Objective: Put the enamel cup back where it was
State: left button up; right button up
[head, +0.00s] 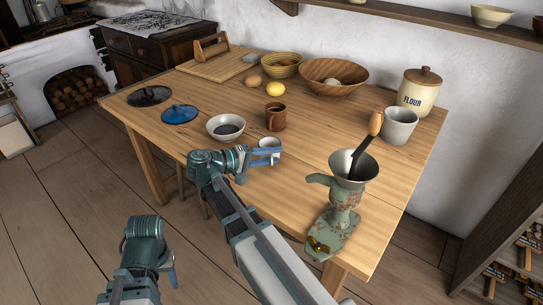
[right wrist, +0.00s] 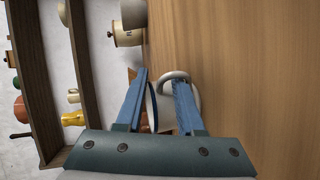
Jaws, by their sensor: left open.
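The enamel cup (head: 269,143) is small and white and is at the fingers of my right gripper (head: 265,155), over the front part of the table. In the right wrist view the cup (right wrist: 196,98) shows between and behind the two blue fingers of the right gripper (right wrist: 161,80), with its handle (right wrist: 173,75) near the fingertips. The fingers appear shut on it, but hide much of its body. I cannot tell whether its base touches the table. My left gripper (head: 170,268) is open and empty, low in front of the table.
The wooden table (head: 310,130) holds a brown mug (head: 275,117), a white bowl (head: 226,127) and a blue lid (head: 180,114). A green grinder (head: 343,200) stands on the right. A flour jar (head: 418,91) and a pale crock (head: 398,126) stand behind it.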

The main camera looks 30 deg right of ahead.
jog(key=shift+r, duration=0.1)
jog(key=shift+w+a+r, duration=0.1)
jog(key=shift+a+r, duration=0.05)
jog(key=shift+a, duration=0.05)
jog(key=p+v, duration=0.3)
jog(key=v, duration=0.8)
jog(key=shift+a, duration=0.3)
